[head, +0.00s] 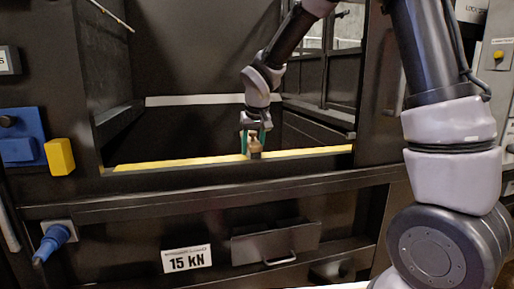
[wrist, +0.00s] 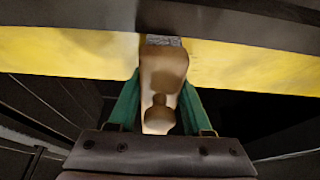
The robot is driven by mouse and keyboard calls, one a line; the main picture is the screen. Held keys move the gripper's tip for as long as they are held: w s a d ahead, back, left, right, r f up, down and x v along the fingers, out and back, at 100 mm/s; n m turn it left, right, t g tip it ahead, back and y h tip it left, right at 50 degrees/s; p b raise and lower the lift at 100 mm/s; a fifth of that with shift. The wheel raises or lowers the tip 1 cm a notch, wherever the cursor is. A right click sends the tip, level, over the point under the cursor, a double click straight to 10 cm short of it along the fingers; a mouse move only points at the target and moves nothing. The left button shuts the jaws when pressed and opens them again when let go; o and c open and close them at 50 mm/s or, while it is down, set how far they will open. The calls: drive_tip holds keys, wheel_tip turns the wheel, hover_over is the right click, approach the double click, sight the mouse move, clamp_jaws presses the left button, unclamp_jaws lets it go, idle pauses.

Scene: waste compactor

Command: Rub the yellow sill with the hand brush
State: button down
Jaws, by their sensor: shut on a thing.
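The yellow sill (head: 190,162) runs across the front edge of the dark compactor opening in the head view. It also crosses the upper part of the wrist view (wrist: 70,52). My gripper (head: 254,138) is at the sill, right of its middle. Its green fingers are shut on the hand brush (head: 255,150), a small brown wooden block with a knob. In the wrist view the brush (wrist: 162,75) lies between the fingers (wrist: 160,105), its grey bristle end over the yellow strip. Whether the bristles touch the sill is hard to tell.
A yellow block (head: 60,157) and a blue fixture (head: 22,138) are on the front panel at left. A blue knob (head: 52,241) is lower left. A drawer with a handle (head: 280,260) and a "15 kN" label (head: 187,259) sit below the sill. The opening has dark side walls.

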drive_tip(key=shift+s+a+f, duration=0.1)
drive_tip(key=shift+s+a, duration=0.15)
drive_tip(key=shift+a, duration=0.75)
drive_tip(key=shift+s+a+r, duration=0.1)
drive_tip(key=shift+s+a, duration=0.2)
drive_tip(key=shift+a, duration=0.7)
drive_tip(key=shift+s+a+f, duration=0.1)
drive_tip(key=shift+s+a, duration=0.15)
drive_tip(key=shift+a, duration=0.75)
drive_tip(key=shift+d, duration=0.15)
drive_tip(key=shift+w+d+f, duration=0.1)
drive_tip(key=shift+w+d, duration=0.1)
drive_tip(key=shift+d, duration=0.75)
drive_tip(key=shift+w+d, duration=0.2)
drive_tip(key=shift+d, duration=0.7)
